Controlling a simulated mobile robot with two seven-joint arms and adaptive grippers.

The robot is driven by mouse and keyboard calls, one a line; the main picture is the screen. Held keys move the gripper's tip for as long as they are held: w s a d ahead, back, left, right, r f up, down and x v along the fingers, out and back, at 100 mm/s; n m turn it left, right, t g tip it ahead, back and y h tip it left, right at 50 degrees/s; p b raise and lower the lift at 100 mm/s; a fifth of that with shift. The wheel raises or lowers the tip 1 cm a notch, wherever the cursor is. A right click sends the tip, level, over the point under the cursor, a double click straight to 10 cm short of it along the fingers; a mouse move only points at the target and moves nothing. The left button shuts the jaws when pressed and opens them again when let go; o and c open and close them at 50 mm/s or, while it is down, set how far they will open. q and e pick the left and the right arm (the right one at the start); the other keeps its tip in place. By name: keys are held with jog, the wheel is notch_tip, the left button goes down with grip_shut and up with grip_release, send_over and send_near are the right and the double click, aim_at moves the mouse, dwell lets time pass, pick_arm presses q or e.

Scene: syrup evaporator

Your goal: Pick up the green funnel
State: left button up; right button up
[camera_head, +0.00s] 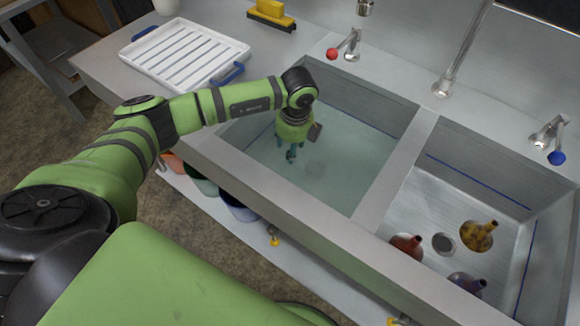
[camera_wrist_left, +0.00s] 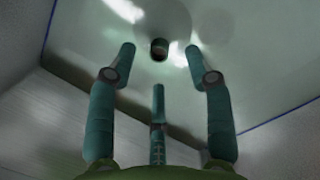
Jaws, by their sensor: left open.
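My left gripper (camera_head: 290,152) reaches down into the left basin (camera_head: 408,155), which holds clear, greenish water. Its teal fingers are spread open and empty. In the left wrist view the open fingers (camera_wrist_left: 160,62) point at a pale, grey-green funnel-like shape (camera_wrist_left: 160,49) with a dark spout tip. The tip appears between the two upper fingertips, and no contact shows. Its green colour is not clear through the water. In the head view I cannot make out this funnel near the gripper. My right gripper is not in view.
The right basin (camera_head: 408,200) holds a red funnel (camera_head: 407,246), a yellow funnel (camera_head: 477,236) and a purple funnel (camera_head: 467,284). A divider (camera_head: 398,170) separates the basins. Taps (camera_head: 352,45) stand behind. A white slatted tray (camera_head: 185,55) lies on the counter at left.

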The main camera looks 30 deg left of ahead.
pick_arm(q)
jog(key=f, duration=0.4)
jog(key=shift+w+a+p, duration=0.1)
jog(key=shift+a+p, duration=0.2)
jog(key=shift+p, duration=0.1)
jog(key=shift+w+f, duration=0.1)
jog(key=shift+f, duration=0.4)
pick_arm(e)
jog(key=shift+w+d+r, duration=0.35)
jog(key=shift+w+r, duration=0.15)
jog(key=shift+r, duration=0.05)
pick_arm(q)
grip_shut()
jog(key=shift+r, duration=0.55)
notch_tip(320, 180, up, 3)
jog(key=shift+w+f+b, duration=0.1)
jog(key=shift+b, duration=0.35)
jog(key=s+d+r+b, duration=0.1)
jog(key=s+d+r, duration=0.5)
jog(key=d, duration=0.4)
jog(key=shift+r+b, duration=0.35)
jog(key=shift+r, duration=0.25)
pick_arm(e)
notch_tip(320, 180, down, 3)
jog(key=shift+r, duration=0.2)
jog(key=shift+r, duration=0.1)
